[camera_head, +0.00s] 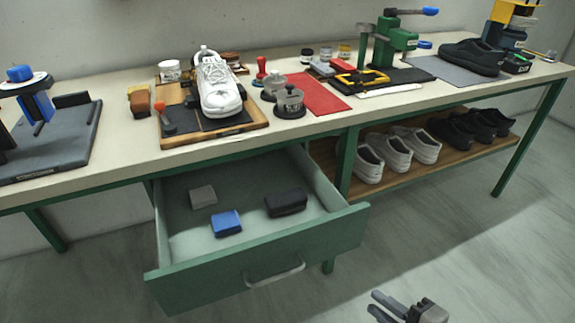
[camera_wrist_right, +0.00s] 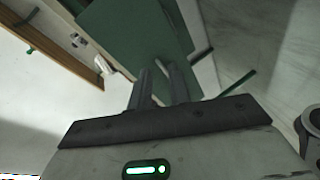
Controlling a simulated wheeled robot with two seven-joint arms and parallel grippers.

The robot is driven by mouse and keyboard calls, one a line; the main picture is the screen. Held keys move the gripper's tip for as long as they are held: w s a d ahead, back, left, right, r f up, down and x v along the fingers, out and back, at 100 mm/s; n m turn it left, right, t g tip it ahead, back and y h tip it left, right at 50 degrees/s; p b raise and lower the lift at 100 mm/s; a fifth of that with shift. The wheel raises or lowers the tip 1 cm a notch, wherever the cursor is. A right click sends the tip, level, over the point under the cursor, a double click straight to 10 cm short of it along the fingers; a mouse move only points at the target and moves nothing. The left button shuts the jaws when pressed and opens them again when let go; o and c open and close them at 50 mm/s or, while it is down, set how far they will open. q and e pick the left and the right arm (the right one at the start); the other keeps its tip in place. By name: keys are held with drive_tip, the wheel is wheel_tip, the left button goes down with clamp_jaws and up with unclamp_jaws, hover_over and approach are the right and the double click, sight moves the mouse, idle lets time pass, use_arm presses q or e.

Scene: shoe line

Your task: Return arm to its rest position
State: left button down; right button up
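My right gripper (camera_head: 376,304) is low at the bottom right of the head view, in front of the bench and apart from the open drawer. Its two fingers stand apart with nothing between them. The wrist view also shows the two dark fingers (camera_wrist_right: 158,76) with a gap and no object. My left gripper and left arm are not in the head view.
The green drawer (camera_head: 270,255) is pulled out, with a blue block (camera_head: 226,223), a grey block (camera_head: 203,196) and a black case (camera_head: 286,202) inside. The bench (camera_head: 300,129) carries a white shoe (camera_head: 219,86) and tools. Shoes sit on the lower shelf (camera_head: 400,182). Floor right of the drawer is clear.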

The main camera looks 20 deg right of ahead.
drive_tip(key=s+a+r+m+g+h, duration=0.25)
drive_tip(key=a+m+g, duration=0.65)
drive_tip(key=m, duration=0.5)
use_arm(q)
drive_tip(key=p, duration=0.1)
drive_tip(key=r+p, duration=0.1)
drive_tip(key=p, duration=0.1)
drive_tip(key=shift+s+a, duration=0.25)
use_arm(e)
drive_tip(key=w+a+f+t+y, duration=0.1)
drive_tip(key=w+a+t+y, duration=0.1)
drive_tip(key=w+a+t, duration=0.3)
drive_tip(key=shift+w+a+t, duration=0.2)
drive_tip(key=shift+w+t, duration=0.1)
drive_tip(key=shift+w, duration=0.55)
